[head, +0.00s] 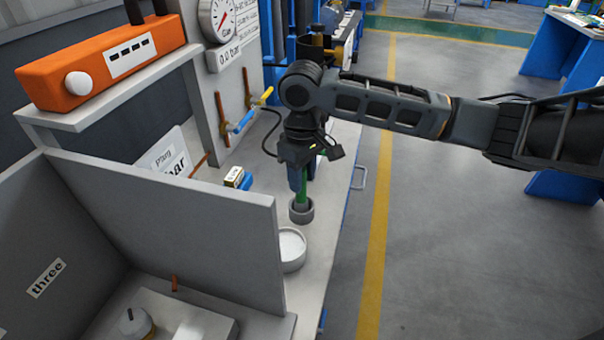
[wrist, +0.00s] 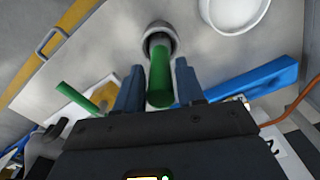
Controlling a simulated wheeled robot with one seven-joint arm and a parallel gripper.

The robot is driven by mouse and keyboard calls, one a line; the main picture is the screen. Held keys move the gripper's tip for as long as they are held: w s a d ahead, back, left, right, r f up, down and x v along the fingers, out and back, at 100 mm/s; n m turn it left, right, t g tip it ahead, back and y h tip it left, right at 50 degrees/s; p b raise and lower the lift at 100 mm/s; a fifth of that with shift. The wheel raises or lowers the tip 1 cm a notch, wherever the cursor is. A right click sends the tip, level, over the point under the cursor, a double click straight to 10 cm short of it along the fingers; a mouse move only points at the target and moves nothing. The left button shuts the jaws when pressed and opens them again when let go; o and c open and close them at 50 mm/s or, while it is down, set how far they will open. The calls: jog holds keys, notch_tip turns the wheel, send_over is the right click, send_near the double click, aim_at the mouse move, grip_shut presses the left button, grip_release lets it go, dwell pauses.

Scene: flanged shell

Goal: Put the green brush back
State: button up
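The green brush (head: 302,190) stands upright in a small grey cup (head: 301,212) on the bench, with its lower end hidden inside the cup. My gripper (head: 298,183) points down over it. In the wrist view the green handle (wrist: 160,80) lies between my two blue fingers (wrist: 160,72), and the grey cup (wrist: 158,38) is just beyond. A narrow gap shows on each side of the handle, so the fingers look open and apart from it.
A white round dish (head: 291,250) stands close in front of the cup. Another green rod (wrist: 76,98) and a blue bar (wrist: 245,84) show in the wrist view. A grey partition (head: 190,230) rises to the left. The bench's right edge has a handle (head: 358,177).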

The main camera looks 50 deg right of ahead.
jog(key=shift+o, duration=0.9)
notch_tip(320, 180, up, 12)
jog(key=shift+r, duration=0.15)
